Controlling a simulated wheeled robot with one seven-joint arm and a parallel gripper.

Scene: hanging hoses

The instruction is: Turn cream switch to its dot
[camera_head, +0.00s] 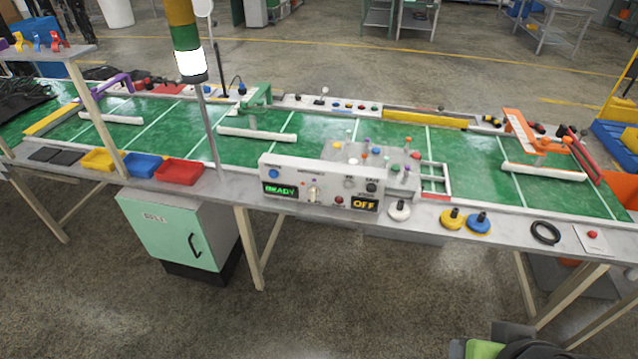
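The cream switch (314,193) is a small upright knob on the front face of a light grey control box (290,165). The box stands at the near edge of the long table, around the middle of the view. The knob sits between a lit green "READY" display (280,190) on its left and a red button (339,200) on its right. Small marks show on the panel above the knob, but they are too small to tell which is its dot. I cannot make out its exact pointing angle. No gripper fingers can be made out, and nothing touches the knob.
A dark "OFF" display (364,204) and a blue button (273,174) share the panel. A grey pole with a lit lamp (191,62) rises to the left. The floor in front is mostly clear.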

